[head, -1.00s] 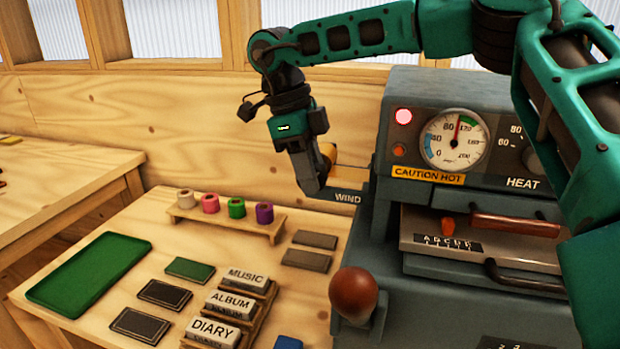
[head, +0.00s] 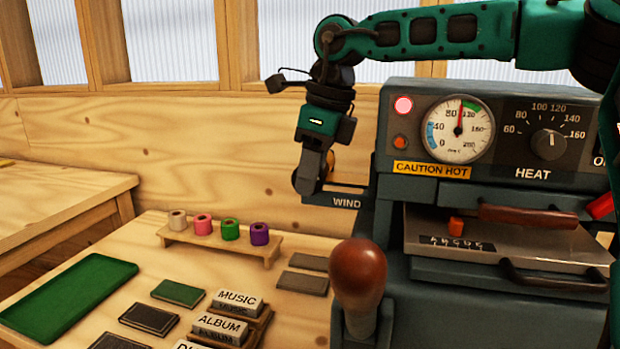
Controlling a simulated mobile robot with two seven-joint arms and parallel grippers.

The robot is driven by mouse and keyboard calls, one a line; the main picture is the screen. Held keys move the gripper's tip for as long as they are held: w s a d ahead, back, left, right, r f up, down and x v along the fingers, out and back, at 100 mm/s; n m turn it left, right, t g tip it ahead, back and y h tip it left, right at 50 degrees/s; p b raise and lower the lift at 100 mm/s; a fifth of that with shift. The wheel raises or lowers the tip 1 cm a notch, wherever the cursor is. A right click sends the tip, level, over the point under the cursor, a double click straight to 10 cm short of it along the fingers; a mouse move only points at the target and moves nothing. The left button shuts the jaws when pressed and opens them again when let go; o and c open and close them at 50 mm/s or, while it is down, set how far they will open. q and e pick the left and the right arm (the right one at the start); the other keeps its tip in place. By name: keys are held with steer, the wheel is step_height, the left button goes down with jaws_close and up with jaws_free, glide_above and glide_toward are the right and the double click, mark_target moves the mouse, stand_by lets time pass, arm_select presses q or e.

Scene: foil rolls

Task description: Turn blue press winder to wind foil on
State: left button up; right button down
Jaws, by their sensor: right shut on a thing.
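The blue-grey press (head: 390,150) stands at the right. Its winder (head: 347,202), marked WIND, sticks out from the press's left side. My right gripper (head: 309,182) is at the outer end of the winder, pointing down and slightly left, shut on the winder's end. A gold-yellow piece (head: 330,172) shows just behind the fingers; most of it is hidden, so I cannot tell whether it is the foil roll or part of the winder. My left gripper is not in view.
A brown ball-topped lever (head: 358,275) rises in front of the press. A wooden rack (head: 217,241) holds several small coloured rolls. A green tray (head: 70,297) and labelled blocks (head: 222,326) lie on the table. The press carries a CAUTION HOT label (head: 432,170).

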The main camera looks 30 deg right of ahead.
stand_by(0.3)
steer(key=c, duration=0.9)
jaws_free()
steer(key=shift+r, duration=0.15)
steer(key=p+v, duration=0.2)
steer(key=v, duration=1)
steer(key=shift+s+d+r, duration=0.1)
steer(key=shift+r, duration=0.2)
